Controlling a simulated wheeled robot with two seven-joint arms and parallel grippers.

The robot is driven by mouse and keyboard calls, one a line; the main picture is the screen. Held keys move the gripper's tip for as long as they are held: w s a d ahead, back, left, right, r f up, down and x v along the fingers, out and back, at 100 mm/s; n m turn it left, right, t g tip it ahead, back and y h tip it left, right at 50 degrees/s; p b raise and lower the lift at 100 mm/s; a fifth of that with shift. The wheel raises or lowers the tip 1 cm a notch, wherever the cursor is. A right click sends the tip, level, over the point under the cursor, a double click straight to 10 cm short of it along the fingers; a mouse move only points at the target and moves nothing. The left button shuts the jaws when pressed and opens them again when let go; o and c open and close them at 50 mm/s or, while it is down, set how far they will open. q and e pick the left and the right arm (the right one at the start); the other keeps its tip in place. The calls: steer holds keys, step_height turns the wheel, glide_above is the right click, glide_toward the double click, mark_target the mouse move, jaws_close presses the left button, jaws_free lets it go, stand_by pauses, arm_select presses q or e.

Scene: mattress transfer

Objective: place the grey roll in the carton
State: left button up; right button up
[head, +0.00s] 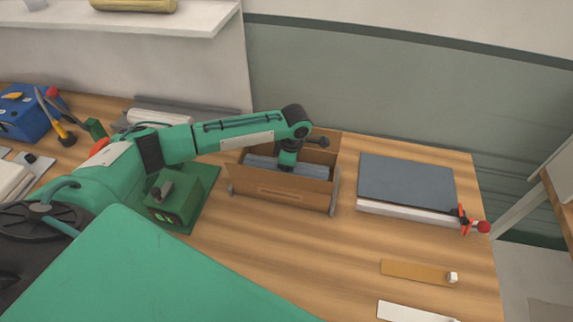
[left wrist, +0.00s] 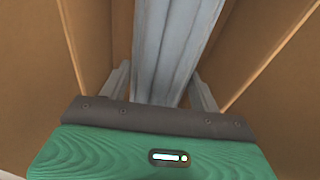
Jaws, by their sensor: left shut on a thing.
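The brown open carton (head: 285,191) stands on the wooden table near the middle of the head view. The grey roll (head: 316,171) lies lengthwise between its walls, below the rim. My left gripper (head: 288,166) reaches down into the carton from above and is shut on the roll. In the left wrist view the roll (left wrist: 175,45) runs between my two fingers (left wrist: 161,92), with carton walls (left wrist: 262,45) on both sides. I cannot tell whether the roll rests on the carton floor. My right gripper is not in view.
A dark grey slab on a white base (head: 405,182) lies right of the carton, with a red-tipped clamp (head: 474,222) at its corner. A green device (head: 172,200) stands left of the carton. A blue box (head: 25,113) is far left.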

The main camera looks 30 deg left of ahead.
arm_select(q)
steer(key=shift+f, duration=0.25)
steer(key=o, duration=1.2)
steer(key=shift+r, duration=0.1)
steer(key=shift+r, duration=0.2)
step_height(320, 180, up, 13)
steer(key=d+b, duration=0.1)
steer(key=b, duration=0.2)
steer(key=shift+w+d+f, duration=0.2)
steer(key=shift+d, duration=0.05)
